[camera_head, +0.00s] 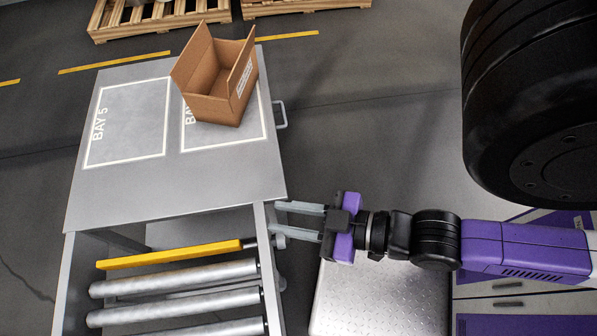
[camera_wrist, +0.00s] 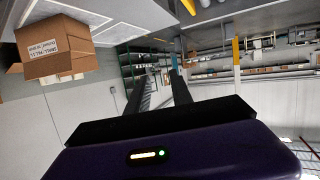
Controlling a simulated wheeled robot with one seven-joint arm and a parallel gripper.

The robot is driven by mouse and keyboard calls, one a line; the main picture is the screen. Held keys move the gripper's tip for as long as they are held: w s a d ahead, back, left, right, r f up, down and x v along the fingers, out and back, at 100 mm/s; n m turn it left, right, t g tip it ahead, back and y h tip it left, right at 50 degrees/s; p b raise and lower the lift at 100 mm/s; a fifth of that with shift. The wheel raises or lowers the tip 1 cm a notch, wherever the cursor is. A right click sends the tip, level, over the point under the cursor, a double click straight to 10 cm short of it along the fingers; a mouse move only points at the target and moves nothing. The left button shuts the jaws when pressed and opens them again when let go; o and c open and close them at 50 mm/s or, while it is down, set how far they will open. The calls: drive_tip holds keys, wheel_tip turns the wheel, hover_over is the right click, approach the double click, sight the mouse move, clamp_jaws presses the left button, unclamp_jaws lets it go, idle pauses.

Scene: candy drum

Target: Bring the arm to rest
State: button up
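My gripper (camera_head: 300,221) is at the end of my purple and black arm, pointing left in the head view. Its two grey fingers are apart with nothing between them. It is beside the right edge of the grey table, near the roller frame. In the wrist view its dark fingers (camera_wrist: 160,92) also stand apart, with only distant background between them.
An open cardboard box (camera_head: 212,99) stands on the grey table (camera_head: 180,185) over a marked bay; the bay labelled BAY 5 (camera_head: 128,122) is empty. Rollers (camera_head: 175,280) and a yellow bar (camera_head: 170,255) lie below. A silver plate (camera_head: 385,300) is under my arm. Pallets (camera_head: 160,22) stand behind.

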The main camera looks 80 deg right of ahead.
drive_tip(key=r, duration=0.1)
drive_tip(key=s+r, duration=0.2)
drive_tip(key=shift+s+d+t+y, duration=0.1)
drive_tip(key=shift+d+t+y, duration=0.2)
drive_tip(key=shift+y, duration=0.1)
